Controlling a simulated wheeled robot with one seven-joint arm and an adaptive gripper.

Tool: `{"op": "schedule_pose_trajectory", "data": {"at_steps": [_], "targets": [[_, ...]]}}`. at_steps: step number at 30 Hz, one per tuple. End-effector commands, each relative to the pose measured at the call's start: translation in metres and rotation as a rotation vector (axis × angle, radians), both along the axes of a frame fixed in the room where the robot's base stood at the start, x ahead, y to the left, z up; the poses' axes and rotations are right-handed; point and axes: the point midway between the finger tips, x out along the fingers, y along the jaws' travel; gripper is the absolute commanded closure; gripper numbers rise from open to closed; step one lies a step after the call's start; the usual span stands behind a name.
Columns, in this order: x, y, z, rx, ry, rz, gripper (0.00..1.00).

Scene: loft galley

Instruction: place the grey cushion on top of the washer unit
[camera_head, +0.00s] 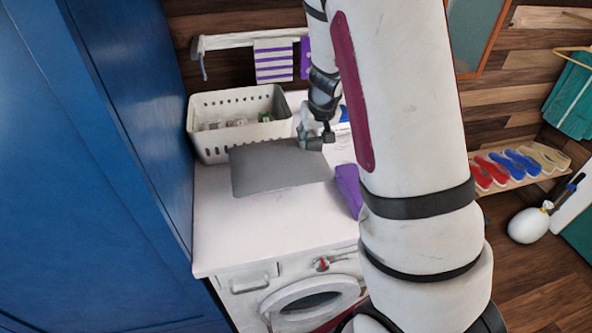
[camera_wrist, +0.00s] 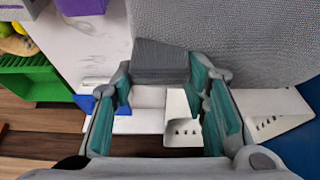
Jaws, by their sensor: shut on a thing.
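The grey cushion (camera_head: 275,168) is a flat, roughly rectangular pad lying level over the back part of the washer unit's white top (camera_head: 245,235). I cannot tell whether its underside touches that top. My gripper (camera_head: 317,142) is at the cushion's right back edge and shut on it. In the wrist view, the cushion's woven grey face (camera_wrist: 245,45) fills the upper right. A darker grey part lies between the teal-padded fingers of my gripper (camera_wrist: 160,88). My arm hides the right part of the washer.
A white perforated basket (camera_head: 205,148) with small items stands behind the cushion. A purple object (camera_head: 348,188) sits right of it. A tall blue cabinet (camera_head: 90,150) borders the left side. The washer top's front is clear. Shoes (camera_head: 520,162) are on a shelf at right.

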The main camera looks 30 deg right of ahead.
Motion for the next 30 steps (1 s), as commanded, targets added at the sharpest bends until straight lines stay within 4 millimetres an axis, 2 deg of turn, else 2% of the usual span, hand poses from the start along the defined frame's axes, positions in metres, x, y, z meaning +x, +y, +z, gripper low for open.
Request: {"op": "schedule_pose_trajectory", "data": {"at_steps": [1,5,11,21,30], "targets": [[-0.001,-0.001,-0.012,0.002,0.005,-0.004,1.0],[-0.001,-0.001,-0.032,0.002,0.004,-0.004,1.0],[0.001,0.0,-0.042,-0.001,0.0,0.0,1.0],[0.002,-0.001,-0.073,0.001,-0.001,-0.004,1.0],[0.001,0.001,-0.078,0.0,0.001,0.002,1.0]]}}
